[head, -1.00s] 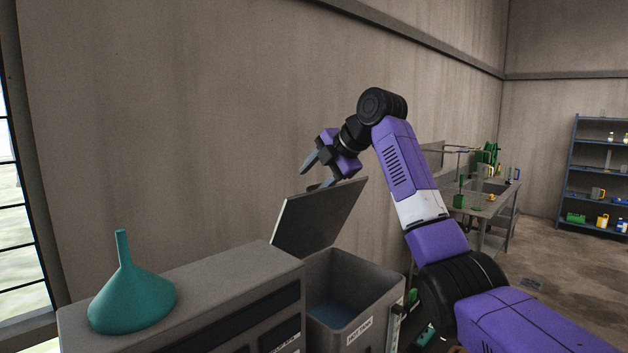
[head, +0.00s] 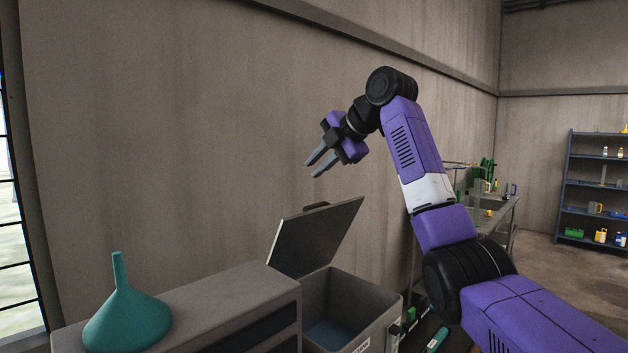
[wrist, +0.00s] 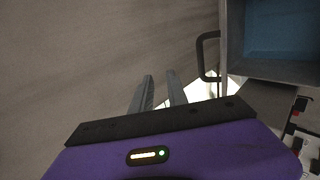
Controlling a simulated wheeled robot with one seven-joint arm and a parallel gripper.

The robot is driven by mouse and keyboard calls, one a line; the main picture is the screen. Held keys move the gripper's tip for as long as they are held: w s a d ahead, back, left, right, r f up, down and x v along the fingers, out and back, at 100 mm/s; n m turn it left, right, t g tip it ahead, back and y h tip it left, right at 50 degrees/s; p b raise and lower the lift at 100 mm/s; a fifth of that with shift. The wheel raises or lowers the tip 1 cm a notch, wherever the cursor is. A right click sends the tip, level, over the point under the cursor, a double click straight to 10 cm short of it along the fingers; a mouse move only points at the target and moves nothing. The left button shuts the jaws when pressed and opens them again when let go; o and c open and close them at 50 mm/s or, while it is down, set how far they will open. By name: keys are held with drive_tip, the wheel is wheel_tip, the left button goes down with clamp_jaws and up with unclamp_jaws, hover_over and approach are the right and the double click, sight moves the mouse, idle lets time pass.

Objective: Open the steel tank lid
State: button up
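The steel tank (head: 375,328) stands at the bottom centre of the head view, its inside and blue-grey bottom showing. Its lid (head: 315,238) is raised and tilted back toward the wall, with a dark handle (head: 316,206) on its top edge. My gripper (head: 314,169) is above the lid, clear of it, with its two fingers apart and nothing between them. In the wrist view the gripper fingers (wrist: 159,92) are also apart and empty. A dark handle (wrist: 203,57) shows to their right, beside the tank's open inside (wrist: 283,35).
A grey cabinet (head: 215,297) with a teal funnel (head: 126,314) on it stands left of the tank. The wall (head: 180,120) is close behind. A sink bench (head: 492,212) and blue shelves (head: 592,185) are farther right. The air around the gripper is free.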

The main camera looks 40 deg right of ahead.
drive_tip(key=shift+w+f, duration=0.35)
drive_tip(key=shift+f, duration=0.1)
drive_tip(key=shift+s+a+r, duration=0.1)
drive_tip(key=shift+s, duration=0.05)
drive_tip(key=b+v, duration=0.2)
drive_tip(key=v, duration=0.5)
drive_tip(key=shift+s+r+b, duration=0.25)
drive_tip(key=shift+s+b, duration=0.05)
drive_tip(key=shift+b, duration=0.1)
